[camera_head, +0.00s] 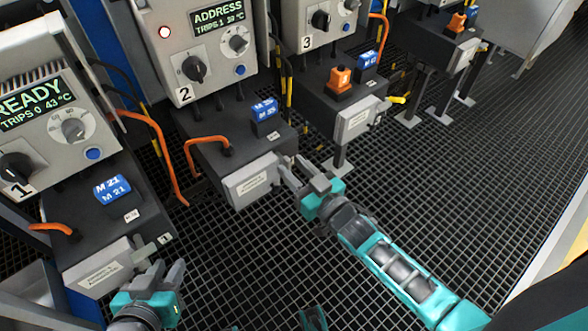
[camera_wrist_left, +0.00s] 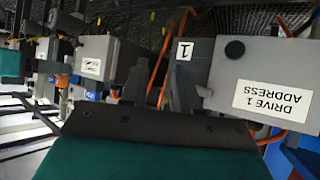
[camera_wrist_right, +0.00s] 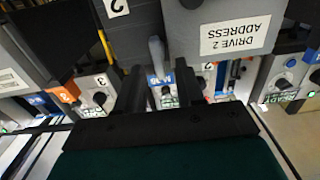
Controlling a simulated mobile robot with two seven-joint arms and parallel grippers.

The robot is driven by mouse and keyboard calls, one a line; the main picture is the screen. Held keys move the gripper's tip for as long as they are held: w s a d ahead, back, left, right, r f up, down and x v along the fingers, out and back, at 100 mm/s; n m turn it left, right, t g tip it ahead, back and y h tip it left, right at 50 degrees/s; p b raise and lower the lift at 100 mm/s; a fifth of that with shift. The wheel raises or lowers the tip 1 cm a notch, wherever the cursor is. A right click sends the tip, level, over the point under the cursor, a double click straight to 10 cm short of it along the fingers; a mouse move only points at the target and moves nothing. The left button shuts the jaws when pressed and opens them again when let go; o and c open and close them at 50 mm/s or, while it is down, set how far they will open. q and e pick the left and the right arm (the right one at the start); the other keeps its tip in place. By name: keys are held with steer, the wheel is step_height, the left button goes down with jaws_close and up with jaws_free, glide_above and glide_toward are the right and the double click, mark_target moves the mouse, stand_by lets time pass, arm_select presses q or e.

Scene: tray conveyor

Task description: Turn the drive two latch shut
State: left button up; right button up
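Drive two (camera_head: 215,60) is the grey cabinet marked 2, its screen reading ADDRESS. Its address cover (camera_head: 250,181) is a light grey box on the dark base below, and appears shut. In the right wrist view the cover (camera_wrist_right: 235,36) is labelled DRIVE 2 ADDRESS. A short grey lever (camera_wrist_right: 157,56), seemingly the latch, shows beside the cover, in line with the gap between my right fingers. My right gripper (camera_head: 303,176) is open at the cover's right end; contact with the lever cannot be told. My left gripper (camera_head: 163,272) is open beside drive one's cover (camera_head: 98,268).
Drive one (camera_head: 45,110) reads READY. Drive three's base carries an orange block (camera_head: 340,79), a blue block and a yellow lever (camera_head: 397,99). Orange cables (camera_head: 180,170) loop beside the bases. The grid floor (camera_head: 430,180) is clear on the right.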

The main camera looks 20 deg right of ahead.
steer(key=shift+w+a, duration=0.1)
steer(key=shift+w, duration=0.2)
jaws_close()
